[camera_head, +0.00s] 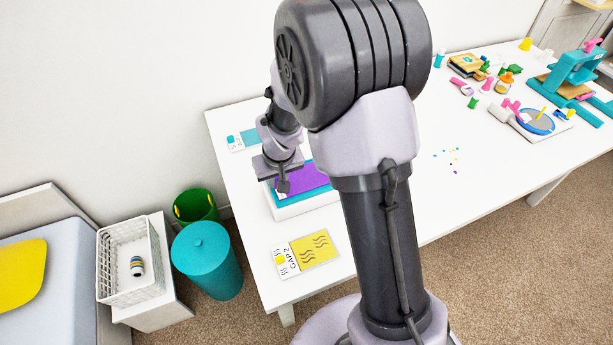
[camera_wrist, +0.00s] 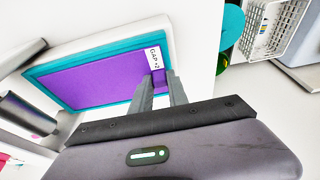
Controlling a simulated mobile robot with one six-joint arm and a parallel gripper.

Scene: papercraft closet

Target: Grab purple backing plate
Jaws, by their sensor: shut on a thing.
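The purple backing plate (camera_head: 304,181) lies in a teal-edged white tray (camera_head: 300,207) on the white table. In the wrist view the purple plate (camera_wrist: 90,85) shows with a white "GAP" label (camera_wrist: 154,60) near its right end. My gripper (camera_wrist: 160,82) is shut on a small purple part at the plate's labelled end. In the head view my gripper (camera_head: 283,186) is over the left part of the plate, and my arm hides the tray's right side.
A yellow "GAP 2" card (camera_head: 313,250) lies in front of the tray, and a teal card (camera_head: 243,139) behind it. A teal bin (camera_head: 207,260), a green bin (camera_head: 195,206) and a white basket (camera_head: 130,262) stand left of the table. Craft tools, including a teal press (camera_head: 572,75), stand at the far right.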

